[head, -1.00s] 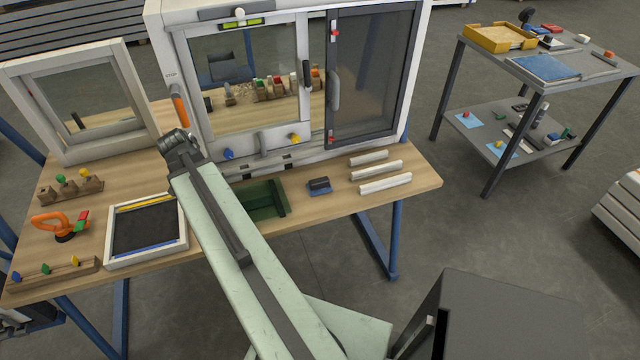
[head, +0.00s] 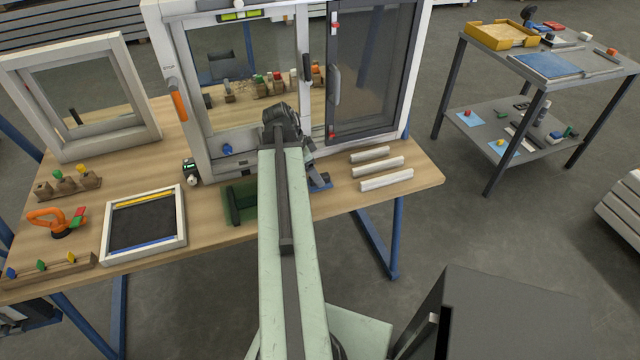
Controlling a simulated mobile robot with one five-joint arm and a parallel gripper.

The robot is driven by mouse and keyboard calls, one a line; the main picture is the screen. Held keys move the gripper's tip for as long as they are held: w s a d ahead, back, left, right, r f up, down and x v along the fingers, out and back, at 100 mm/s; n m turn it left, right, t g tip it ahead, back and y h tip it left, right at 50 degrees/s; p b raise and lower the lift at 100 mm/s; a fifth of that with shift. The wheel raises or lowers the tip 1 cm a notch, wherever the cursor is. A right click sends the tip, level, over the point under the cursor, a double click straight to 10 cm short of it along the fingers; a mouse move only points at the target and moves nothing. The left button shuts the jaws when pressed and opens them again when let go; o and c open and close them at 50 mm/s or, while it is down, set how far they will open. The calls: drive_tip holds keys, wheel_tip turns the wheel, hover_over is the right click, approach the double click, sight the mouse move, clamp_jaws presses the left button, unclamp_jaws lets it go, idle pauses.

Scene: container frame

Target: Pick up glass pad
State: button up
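A small dark block with a blue base, which may be the glass pad (head: 320,186), lies on the wooden bench right of the green tray. My gripper (head: 316,179) points down at it from the end of my pale green arm. It is beside or over the pad, and I cannot tell if they touch. The fingers are small and partly hidden, so I cannot see whether they are open or shut. Part of the pad is hidden.
The green tray (head: 235,203) lies left of my arm, partly covered. Several white strips (head: 378,166) lie right of the pad. The big white window frame (head: 190,130) stands close behind. A framed black tray (head: 143,229) and an orange suction lifter (head: 58,222) are at left.

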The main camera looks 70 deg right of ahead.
drive_tip(key=b+x, duration=0.4)
drive_tip(key=x, duration=0.1)
drive_tip(key=shift+d, duration=0.2)
drive_tip(key=shift+r, duration=0.15)
drive_tip(key=c, duration=1.5)
drive_tip(key=shift+o, duration=0.2)
wheel_tip(320, 180, up, 10)
drive_tip(key=p, duration=1)
drive_tip(key=shift+r, duration=0.1)
